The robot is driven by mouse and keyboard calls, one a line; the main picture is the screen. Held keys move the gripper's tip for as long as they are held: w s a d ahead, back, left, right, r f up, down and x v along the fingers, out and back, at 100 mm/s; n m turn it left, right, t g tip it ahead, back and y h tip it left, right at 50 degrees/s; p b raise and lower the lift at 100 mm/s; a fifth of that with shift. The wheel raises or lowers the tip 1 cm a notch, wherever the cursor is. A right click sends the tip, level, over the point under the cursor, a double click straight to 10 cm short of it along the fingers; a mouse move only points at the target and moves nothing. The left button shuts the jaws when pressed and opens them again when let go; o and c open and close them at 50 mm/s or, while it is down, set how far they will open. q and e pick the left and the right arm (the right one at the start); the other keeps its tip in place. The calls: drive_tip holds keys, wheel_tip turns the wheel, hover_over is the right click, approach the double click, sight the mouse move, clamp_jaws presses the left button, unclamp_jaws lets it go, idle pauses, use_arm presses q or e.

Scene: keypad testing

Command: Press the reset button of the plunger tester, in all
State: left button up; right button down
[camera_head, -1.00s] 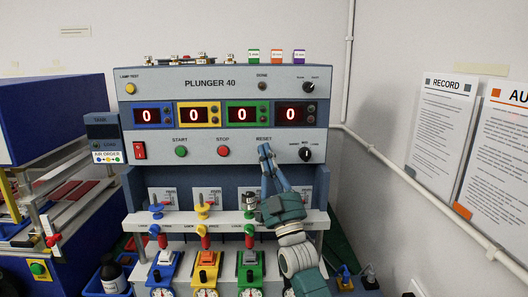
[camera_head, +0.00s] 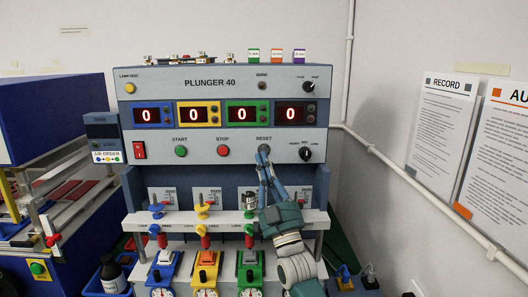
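The grey reset button (camera_head: 264,149) sits under the RESET label, right of the red stop button (camera_head: 223,150) and the green start button (camera_head: 180,151). My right gripper (camera_head: 262,158) points up at the panel, its blue fingers together at the tips and empty. The tips are just below the reset button, which now shows uncovered. My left gripper is not in view.
A selector knob (camera_head: 305,153) is right of the reset button. A shelf with coloured plungers (camera_head: 203,211) and gauges stands below the panel. A blue machine (camera_head: 50,120) is at the left. A pipe (camera_head: 430,210) runs along the right wall.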

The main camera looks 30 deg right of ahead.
drive_tip(key=s+a+p, duration=0.1)
drive_tip(key=s, duration=0.1)
drive_tip(key=s+a, duration=0.1)
drive_tip(key=s, duration=0.1)
drive_tip(key=shift+s+a+r+p, duration=0.1)
drive_tip(key=shift+a+r+p, duration=0.1)
drive_tip(key=shift+p, duration=0.2)
idle(0.7)
